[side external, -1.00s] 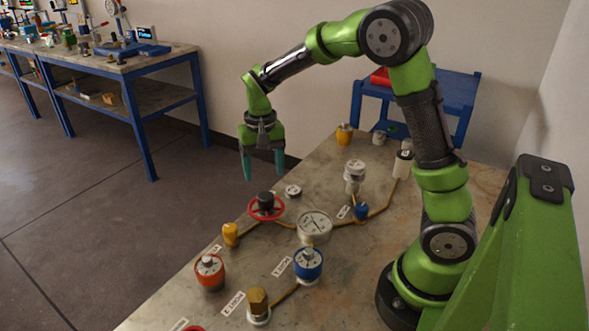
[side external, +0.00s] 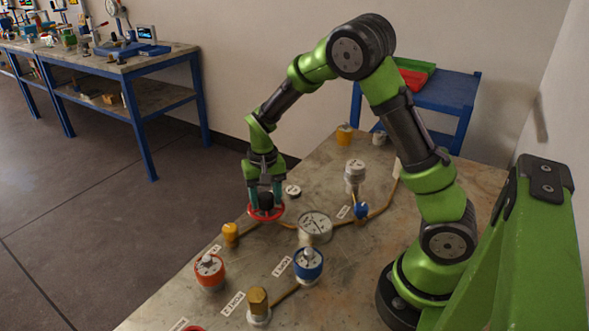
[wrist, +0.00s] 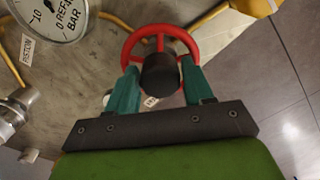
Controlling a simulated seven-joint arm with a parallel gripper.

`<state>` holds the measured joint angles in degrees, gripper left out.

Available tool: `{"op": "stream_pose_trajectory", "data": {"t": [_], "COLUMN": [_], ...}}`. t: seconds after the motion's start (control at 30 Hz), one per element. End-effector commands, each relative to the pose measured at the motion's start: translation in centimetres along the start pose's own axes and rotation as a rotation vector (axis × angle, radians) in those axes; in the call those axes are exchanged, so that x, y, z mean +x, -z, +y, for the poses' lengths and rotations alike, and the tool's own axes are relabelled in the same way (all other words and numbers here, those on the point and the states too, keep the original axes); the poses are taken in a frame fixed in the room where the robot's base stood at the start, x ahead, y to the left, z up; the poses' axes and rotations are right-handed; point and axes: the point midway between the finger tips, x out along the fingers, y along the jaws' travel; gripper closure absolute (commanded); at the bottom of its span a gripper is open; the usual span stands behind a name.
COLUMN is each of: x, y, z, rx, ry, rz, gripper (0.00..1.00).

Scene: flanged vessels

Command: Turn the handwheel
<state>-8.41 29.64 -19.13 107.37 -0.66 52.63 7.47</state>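The lower part of the wheel is hidden behind the hub and fingers.
A pressure gauge (side external: 315,225) stands right of the wheel. A yellow fitting (side external: 230,233), an orange-red vessel (side external: 209,270) and a blue vessel (side external: 308,264) stand nearer the camera. A white flanged part (side external: 355,176) stands farther back, with yellow pipe beside it.

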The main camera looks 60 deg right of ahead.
Motion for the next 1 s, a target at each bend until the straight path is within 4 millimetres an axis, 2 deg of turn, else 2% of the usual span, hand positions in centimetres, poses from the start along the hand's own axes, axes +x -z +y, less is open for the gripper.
{"op": "stream_pose_trajectory", "data": {"t": [0.03, 0.23, 0.37, 0.7, 1.0], "x": [-0.02, -0.03, -0.04, -0.05, -0.07], "y": [0.01, 0.01, 0.01, 0.00, 0.01], "z": [-0.01, 0.00, 0.00, -0.02, 0.00], "rx": [0.000, 0.000, 0.030, 0.376, 0.422], "ry": [0.000, 0.000, 0.000, -0.001, 0.000], "rz": [0.000, 0.000, 0.000, 0.000, 0.000], "gripper": [0.57, 0.86, 0.86, 0.86, 0.86]}}
